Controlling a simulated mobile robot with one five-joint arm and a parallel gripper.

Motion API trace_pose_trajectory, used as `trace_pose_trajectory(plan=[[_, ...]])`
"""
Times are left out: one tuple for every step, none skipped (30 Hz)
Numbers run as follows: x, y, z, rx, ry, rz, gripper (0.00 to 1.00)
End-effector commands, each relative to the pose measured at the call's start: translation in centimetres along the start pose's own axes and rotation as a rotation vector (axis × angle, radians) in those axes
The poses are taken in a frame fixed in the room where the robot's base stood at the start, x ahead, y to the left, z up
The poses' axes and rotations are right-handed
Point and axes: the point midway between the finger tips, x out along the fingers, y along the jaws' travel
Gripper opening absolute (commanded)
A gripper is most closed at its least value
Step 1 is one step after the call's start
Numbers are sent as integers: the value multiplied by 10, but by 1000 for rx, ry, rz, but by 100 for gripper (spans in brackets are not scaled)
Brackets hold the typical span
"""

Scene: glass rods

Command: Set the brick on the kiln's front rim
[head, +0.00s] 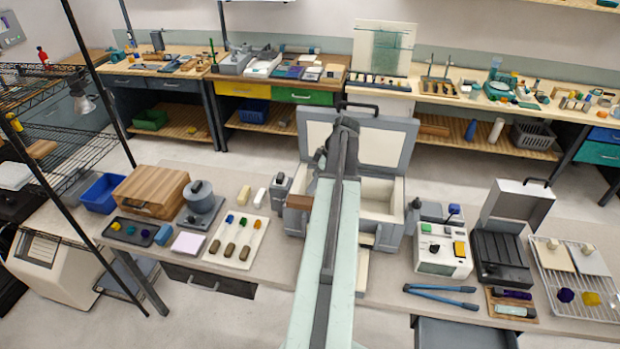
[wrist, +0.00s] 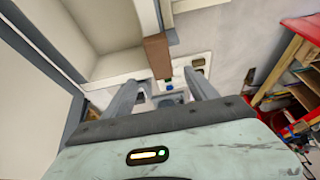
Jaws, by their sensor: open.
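The kiln (head: 388,236) is a pale grey box with a cream chamber, and its lid (head: 356,140) stands open behind it. A brown brick (head: 324,190) shows at the left part of the kiln's rim, partly hidden by my arm. In the wrist view the brick (wrist: 158,55) lies at the end of a cream rim strip, just beyond my fingertips. My gripper (wrist: 163,85) is open, with its two grey fingers apart and nothing seen held between them. Whether the brick rests fully on the rim is hard to tell. The fingertips are hidden in the head view.
The bench around the kiln is crowded. A white control box (head: 442,250), a black case (head: 501,257) and blue-handled tongs (head: 440,297) lie to the right.

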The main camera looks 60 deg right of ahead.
Motion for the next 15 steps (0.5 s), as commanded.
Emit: trace_pose_trajectory(plan=[[-11, 0, -2, 0, 0, 0, 67], [-12, 0, -1, 0, 0, 0, 67], [-12, 0, 0, 0, 0, 0, 67], [-12, 0, 0, 0, 0, 0, 67], [-11, 0, 0, 0, 0, 0, 67], [-10, 0, 1, 0, 0, 0, 67], [-10, 0, 1, 0, 0, 0, 67], [-10, 0, 1, 0, 0, 0, 67], [-10, 0, 1, 0, 0, 0, 67], [-10, 0, 1, 0, 0, 0, 67], [-10, 0, 1, 0, 0, 0, 67], [-9, -1, -1, 0, -1, -1, 67], [-7, -3, -6, 2, -3, -4, 67], [-3, -8, -14, 4, -8, -10, 67], [4, -16, -29, 9, -17, -21, 67]])
